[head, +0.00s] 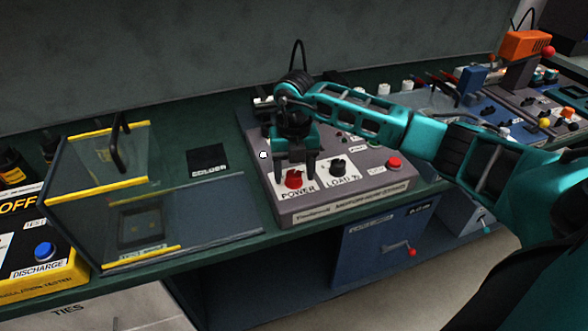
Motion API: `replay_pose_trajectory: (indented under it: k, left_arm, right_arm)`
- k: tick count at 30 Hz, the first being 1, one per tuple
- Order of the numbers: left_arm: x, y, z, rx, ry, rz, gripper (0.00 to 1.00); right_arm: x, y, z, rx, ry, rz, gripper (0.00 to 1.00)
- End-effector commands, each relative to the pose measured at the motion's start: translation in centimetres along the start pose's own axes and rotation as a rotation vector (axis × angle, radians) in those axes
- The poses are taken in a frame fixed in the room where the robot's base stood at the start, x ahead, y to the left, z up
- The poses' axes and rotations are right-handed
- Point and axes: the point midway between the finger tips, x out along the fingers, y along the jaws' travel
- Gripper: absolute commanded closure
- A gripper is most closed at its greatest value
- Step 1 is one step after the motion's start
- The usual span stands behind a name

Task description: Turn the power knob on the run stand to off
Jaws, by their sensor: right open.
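The run stand (345,210) is a grey box with a sloped panel on the green bench, in the middle of the head view. Its red power knob (293,179) sits on a white plate marked POWER at the panel's front left. A black load knob (338,167) is to its right. My right gripper (294,172) points down over the power knob with its fingers apart, one on each side of it. Whether the fingers touch the knob I cannot tell. The knob's pointer direction is too small to read. My left gripper is not in view.
A red button (394,163) is on the panel's right. A clear box with yellow edges (100,185) stands to the left, beside a yellow discharge unit (40,270). An orange-topped device (524,44) and small parts crowd the far right. A blue drawer (375,245) is below the bench.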

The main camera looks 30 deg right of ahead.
Motion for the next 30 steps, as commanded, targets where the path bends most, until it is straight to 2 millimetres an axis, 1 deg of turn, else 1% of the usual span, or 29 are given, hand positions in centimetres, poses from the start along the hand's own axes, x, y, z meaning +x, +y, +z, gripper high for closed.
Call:
replay_pose_trajectory:
  k: [5, 22, 23, 30]
  left_arm:
    - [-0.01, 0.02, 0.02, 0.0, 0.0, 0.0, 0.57]
    - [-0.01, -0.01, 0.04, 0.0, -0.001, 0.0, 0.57]
    - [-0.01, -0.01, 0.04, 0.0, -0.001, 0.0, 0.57]
    - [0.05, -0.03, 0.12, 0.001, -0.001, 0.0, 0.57]
  right_arm:
    - [0.01, 0.01, -0.02, 0.0, 0.0, 0.0, 0.37]
    - [-0.03, 0.0, -0.02, 0.0, 0.001, 0.0, 0.91]
    - [-0.04, 0.0, -0.01, 0.0, 0.001, 0.0, 0.93]
    - [-0.03, -0.01, 0.0, -0.023, 0.0, 0.0, 0.93]
